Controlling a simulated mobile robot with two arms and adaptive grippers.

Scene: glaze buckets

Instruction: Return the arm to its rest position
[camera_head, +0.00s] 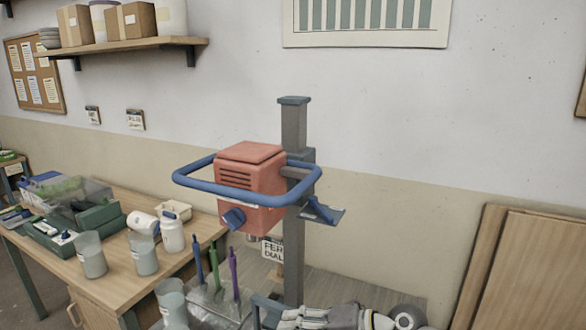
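My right arm comes in along the bottom edge, right of centre, lying almost flat. Its gripper (288,319) points left and is cut by the lower frame edge. Its fingertips are beside a blue-grey bracket or handle (262,304); I cannot tell whether they touch it or whether the fingers are open or shut. A red mixer head (250,185) with a blue ring bar (195,182) is mounted on a grey column (293,145) above and behind the gripper. My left gripper is not in view.
Wooden boards (535,270) lean at right. A shelf (130,48) hangs at upper left.

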